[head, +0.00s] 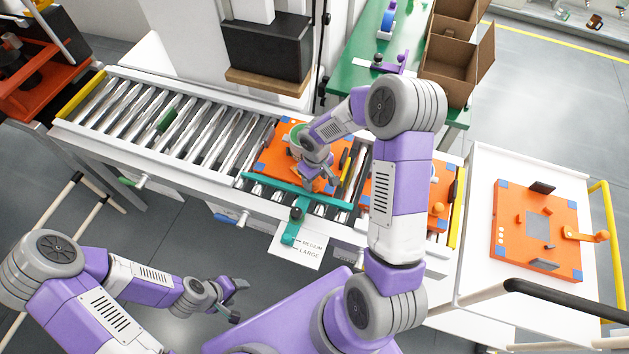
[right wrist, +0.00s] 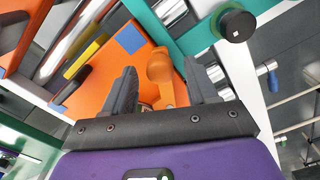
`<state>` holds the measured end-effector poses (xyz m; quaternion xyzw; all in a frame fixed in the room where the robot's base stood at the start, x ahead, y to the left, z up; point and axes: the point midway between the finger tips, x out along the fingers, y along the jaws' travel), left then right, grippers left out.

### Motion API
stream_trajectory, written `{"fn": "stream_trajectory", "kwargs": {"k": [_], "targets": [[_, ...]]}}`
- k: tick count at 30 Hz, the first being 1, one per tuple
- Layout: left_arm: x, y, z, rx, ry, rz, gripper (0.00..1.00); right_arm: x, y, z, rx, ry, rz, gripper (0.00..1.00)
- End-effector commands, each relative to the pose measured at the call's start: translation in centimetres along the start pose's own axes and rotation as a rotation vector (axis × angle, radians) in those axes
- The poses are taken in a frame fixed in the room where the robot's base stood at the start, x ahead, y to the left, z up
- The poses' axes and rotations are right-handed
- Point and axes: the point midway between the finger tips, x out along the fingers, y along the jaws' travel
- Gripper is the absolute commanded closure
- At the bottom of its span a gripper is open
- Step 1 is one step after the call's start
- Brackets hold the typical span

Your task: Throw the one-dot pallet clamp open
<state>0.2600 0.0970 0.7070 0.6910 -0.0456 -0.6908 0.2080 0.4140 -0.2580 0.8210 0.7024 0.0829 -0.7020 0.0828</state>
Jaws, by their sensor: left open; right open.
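An orange pallet (head: 268,158) with blue corners lies on the roller conveyor, partly hidden by my right arm. I cannot make out its dots clearly. Its orange clamp lever (right wrist: 163,80) stands between the fingers of my right gripper (right wrist: 160,88) in the right wrist view. That gripper (head: 322,177) is open, low over the pallet in the head view; I cannot tell whether a finger touches the lever. My left gripper (head: 237,301) is open and empty, in front of the conveyor and away from the pallet.
A teal bar (head: 290,190) runs along the pallet's front edge, with a black-knobbed teal lever (head: 291,229) by the size labels. A second orange pallet (head: 438,216) is to the right on the conveyor. Another pallet (head: 510,248) with white dots and a clamp lies on a white cart.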

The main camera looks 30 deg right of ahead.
Motion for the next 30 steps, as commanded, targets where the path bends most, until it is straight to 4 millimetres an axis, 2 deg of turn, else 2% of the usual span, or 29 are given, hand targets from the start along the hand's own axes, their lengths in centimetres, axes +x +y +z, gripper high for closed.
{"fn": "stream_trajectory", "kwargs": {"k": [1,6,15,26,30], "targets": [[0.3,-0.1,0.0,0.0,0.0,0.0,0.41,0.9,0.0,0.0,0.0,-0.003,0.0,0.42],[0.5,-0.2,-0.1,0.0,0.001,0.0,0.41,2.1,0.0,0.0,0.0,0.0,0.0,0.42],[0.5,-0.2,-0.1,0.0,0.001,0.0,0.41,2.2,0.0,0.0,0.0,0.001,0.001,0.44],[0.5,-0.2,-0.1,0.0,0.001,0.0,0.41,2.2,0.0,0.0,0.0,0.001,0.0,0.99],[0.5,-0.2,-0.1,0.0,0.001,0.0,0.41,2.2,0.0,0.0,0.0,0.001,0.0,1.0]]}}
